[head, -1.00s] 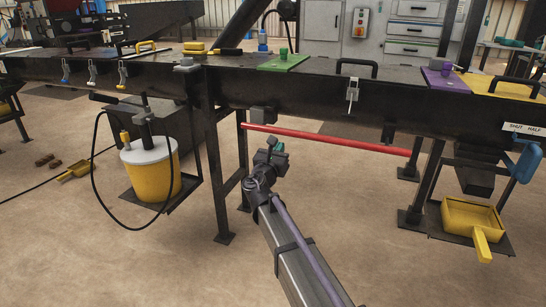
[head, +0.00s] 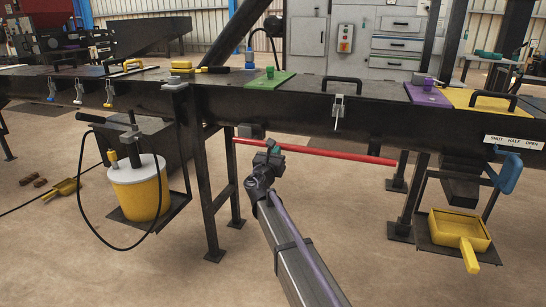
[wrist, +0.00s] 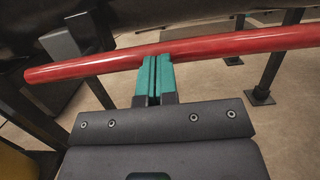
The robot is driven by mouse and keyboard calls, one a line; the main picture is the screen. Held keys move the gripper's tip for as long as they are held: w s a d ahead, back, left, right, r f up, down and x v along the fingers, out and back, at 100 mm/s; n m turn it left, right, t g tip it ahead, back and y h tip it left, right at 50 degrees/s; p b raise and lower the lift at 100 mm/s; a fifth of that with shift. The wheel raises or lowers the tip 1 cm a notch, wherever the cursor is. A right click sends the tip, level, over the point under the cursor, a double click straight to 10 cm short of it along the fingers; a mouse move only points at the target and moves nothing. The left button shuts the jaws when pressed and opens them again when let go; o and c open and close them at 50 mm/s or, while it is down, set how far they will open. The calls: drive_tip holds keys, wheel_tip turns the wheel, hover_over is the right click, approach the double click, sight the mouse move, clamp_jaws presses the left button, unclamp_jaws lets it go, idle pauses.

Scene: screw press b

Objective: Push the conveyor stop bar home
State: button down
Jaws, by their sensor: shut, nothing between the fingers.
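The red bar (head: 335,154) runs nearly level below the front edge of the black conveyor trough (head: 300,108). Its left end is close to a dark block (head: 250,131) under the trough. My gripper (head: 273,148) is at the left part of the bar, on the near side. In the wrist view the bar (wrist: 230,46) crosses the whole upper part. The green fingertips (wrist: 154,78) are shut together, empty, with their tips at the bar's lower edge. I cannot tell for certain whether they touch it. The bar is not between the fingers.
A yellow bucket (head: 141,187) with a hose stands at left. A yellow scoop tray (head: 459,231) sits at lower right, below a blue handle (head: 508,172). Black trough legs (head: 211,200) stand behind my arm. The floor in front is clear.

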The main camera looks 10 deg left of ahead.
drive_tip(key=shift+w+r, duration=0.1)
drive_tip(key=shift+w, duration=0.3)
drive_tip(key=b+v, duration=0.2)
drive_tip(key=v, duration=1.2)
drive_tip(key=shift+s+b, duration=0.35)
drive_tip(key=shift+b, duration=0.05)
